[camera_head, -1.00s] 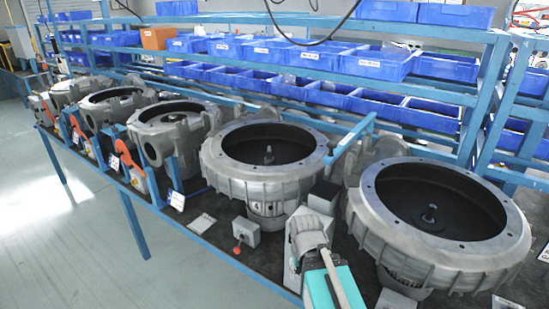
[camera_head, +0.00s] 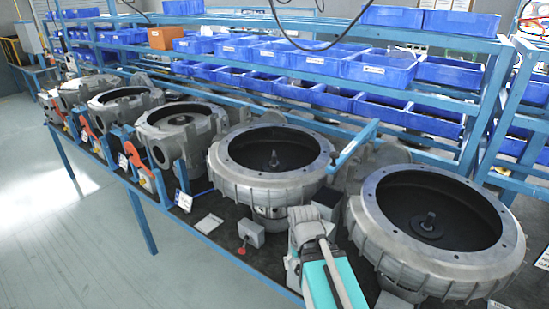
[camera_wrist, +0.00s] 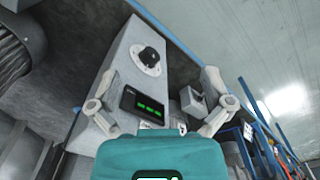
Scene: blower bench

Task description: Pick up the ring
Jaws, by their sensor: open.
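I cannot make out a separate loose ring in either view. The ring-shaped things in sight are the wide round rims of the blower housings, one at the right (camera_head: 372,215) and one in the middle (camera_head: 222,172) of the head view. My gripper (camera_wrist: 160,88) is open and empty in the wrist view, its two fingers spread apart. A grey control box (camera_wrist: 133,62) with a black knob and a green-lit display shows beyond and between the fingers. In the head view my teal arm reaches up from the bottom, between the two large housings; its fingers are not clear there.
Smaller housings (camera_head: 172,117) line the bench to the left. Blue bins (camera_head: 375,68) fill the rack behind. The floor (camera_head: 90,250) at front left is clear.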

